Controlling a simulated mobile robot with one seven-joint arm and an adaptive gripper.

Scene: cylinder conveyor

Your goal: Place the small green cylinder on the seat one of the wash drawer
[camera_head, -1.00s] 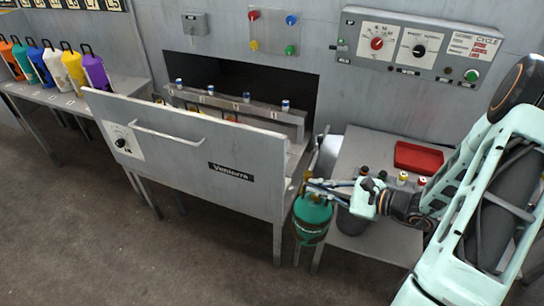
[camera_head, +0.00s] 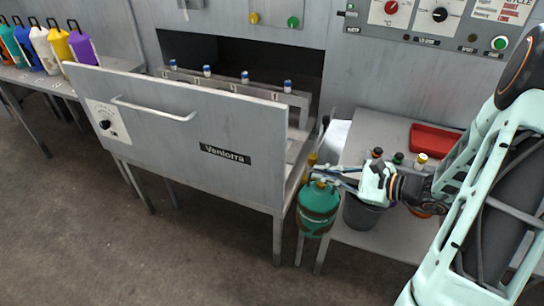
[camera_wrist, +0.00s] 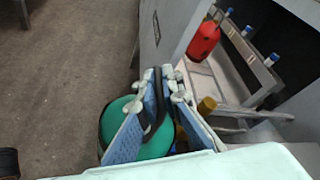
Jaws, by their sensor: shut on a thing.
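The green cylinder (camera_head: 317,210) hangs upright beside the right end of the wash drawer (camera_head: 255,185), outside it. My gripper (camera_head: 325,180) is shut on the cylinder's dark handle, which shows in the wrist view (camera_wrist: 156,92). My fingers (camera_wrist: 155,110) hide part of the green body (camera_wrist: 112,115) there. The drawer is pulled out from the wall opening, and its front panel hides most of its inside in the head view. In the wrist view a red cylinder (camera_wrist: 203,42) stands inside it, with a yellow-topped one (camera_wrist: 207,104) nearer. I cannot tell which seat is seat one.
A rail with several blue-and-white fittings (camera_head: 207,71) runs behind the drawer front. To the right, a table holds a red tray (camera_head: 435,139), a dark bucket (camera_head: 361,213) and several cylinders. Several coloured cylinders (camera_head: 83,47) stand on the left table. The floor in front is clear.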

